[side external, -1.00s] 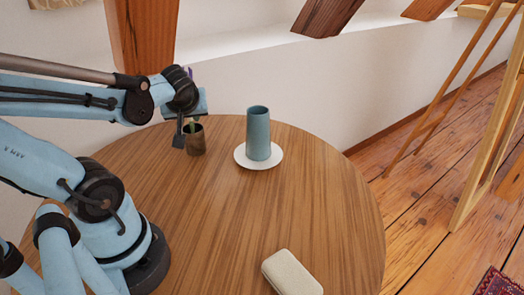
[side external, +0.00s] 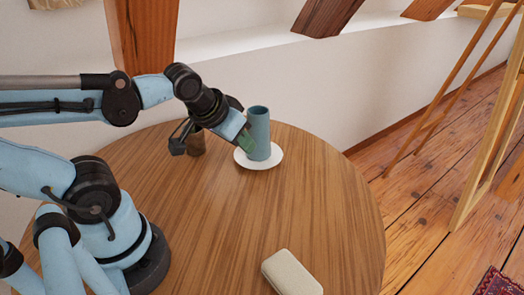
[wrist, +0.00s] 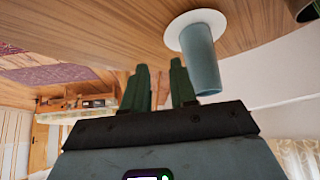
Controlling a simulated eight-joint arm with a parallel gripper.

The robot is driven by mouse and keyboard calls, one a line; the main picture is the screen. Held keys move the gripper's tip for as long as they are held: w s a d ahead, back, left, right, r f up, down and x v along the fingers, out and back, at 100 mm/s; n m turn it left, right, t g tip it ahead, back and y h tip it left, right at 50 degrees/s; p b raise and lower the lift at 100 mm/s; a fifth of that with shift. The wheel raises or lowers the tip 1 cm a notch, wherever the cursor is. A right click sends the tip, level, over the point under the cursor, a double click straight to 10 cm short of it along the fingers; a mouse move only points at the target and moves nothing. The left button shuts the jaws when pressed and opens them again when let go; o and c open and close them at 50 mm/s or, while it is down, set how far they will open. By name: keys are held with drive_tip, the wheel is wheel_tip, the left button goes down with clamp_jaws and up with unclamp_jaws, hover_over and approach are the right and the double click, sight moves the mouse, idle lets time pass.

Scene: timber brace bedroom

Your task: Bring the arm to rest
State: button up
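My gripper (side external: 247,143) hangs above the round wooden table, just left of the blue-grey cylindrical vase (side external: 259,132) as the side view shows it. In the wrist view its two green fingers (wrist: 159,66) stand apart with nothing between them, so it is open and empty. The vase stands upright on a white saucer (side external: 270,163). In the wrist view the vase (wrist: 202,62) and saucer (wrist: 173,31) lie right of the fingers. Whether a finger touches the vase is unclear in the side view.
A small brown pot (side external: 197,144) stands left of the saucer, partly hidden behind my wrist. A pale rounded case (side external: 290,273) lies at the table's front. The table (side external: 310,210) is clear between them. A white wall and timber beam (side external: 140,42) rise behind.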

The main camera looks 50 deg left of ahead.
drive_tip(key=d, duration=0.1)
drive_tip(key=d+m+h, duration=0.1)
drive_tip(key=d+m, duration=0.1)
drive_tip(key=shift+w+r+t, duration=0.1)
drive_tip(key=shift+w+t, duration=0.2)
drive_tip(key=o, duration=0.8)
drive_tip(key=s+a+r+n+g+y, duration=0.25)
drive_tip(key=a+r+n, duration=0.45)
drive_tip(key=a, duration=0.5)
drive_tip(key=s+a+r+n+g+y, duration=0.1)
drive_tip(key=a+r+n+g, duration=0.2)
drive_tip(key=a+r+n, duration=0.65)
drive_tip(key=shift+w+a+f+m, duration=0.4)
drive_tip(key=shift+a+f, duration=0.65)
drive_tip(key=shift+f, duration=1.1)
drive_tip(key=shift+w+a+f+m, duration=0.15)
drive_tip(key=shift+a+f+m, duration=0.7)
drive_tip(key=shift+f, duration=1.25)
drive_tip(key=shift+w+a+f+m, duration=0.3)
drive_tip(key=shift+a+f, duration=0.9)
drive_tip(key=shift+f, duration=0.95)
